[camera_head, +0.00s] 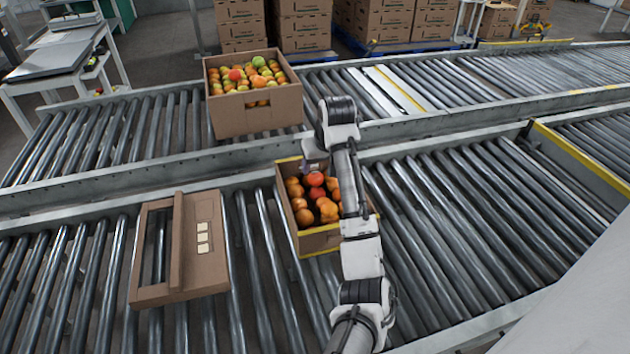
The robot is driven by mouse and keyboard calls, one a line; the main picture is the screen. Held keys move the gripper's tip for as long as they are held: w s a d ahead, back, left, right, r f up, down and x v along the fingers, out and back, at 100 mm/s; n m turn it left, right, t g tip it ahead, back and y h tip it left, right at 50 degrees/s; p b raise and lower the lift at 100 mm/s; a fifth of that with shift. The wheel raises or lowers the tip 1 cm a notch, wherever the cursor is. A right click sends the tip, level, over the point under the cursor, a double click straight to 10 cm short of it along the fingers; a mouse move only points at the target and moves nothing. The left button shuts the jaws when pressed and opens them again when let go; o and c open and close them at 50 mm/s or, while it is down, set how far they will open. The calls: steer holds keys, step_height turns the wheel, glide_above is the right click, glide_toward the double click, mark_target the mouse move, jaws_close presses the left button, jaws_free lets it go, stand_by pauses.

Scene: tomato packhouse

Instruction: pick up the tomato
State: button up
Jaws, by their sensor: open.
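Several tomatoes, orange to red, lie in a cardboard box (320,237) with yellow edges on the near roller conveyor. A red tomato (315,179) lies near the box's far side, with another red tomato (317,193) just in front of it. My gripper (314,166) hangs over the far part of this box, close above the tomatoes. It is open, and I see nothing held in it. My arm crosses in front of the box's right side and hides part of it and its contents. Which tomato the task means, I cannot tell.
A fuller cardboard box (257,118) of red, orange and green tomatoes stands on the far conveyor. A metal rail (150,168) separates the conveyors. The rollers right of my arm are clear.

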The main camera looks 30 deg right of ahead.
mark_target(317, 176)
steer(key=x, duration=0.6)
steer(key=shift+a+f, duration=0.3)
steer(key=shift+a, duration=0.05)
steer(key=shift+c, duration=0.3)
steer(key=c, duration=0.8)
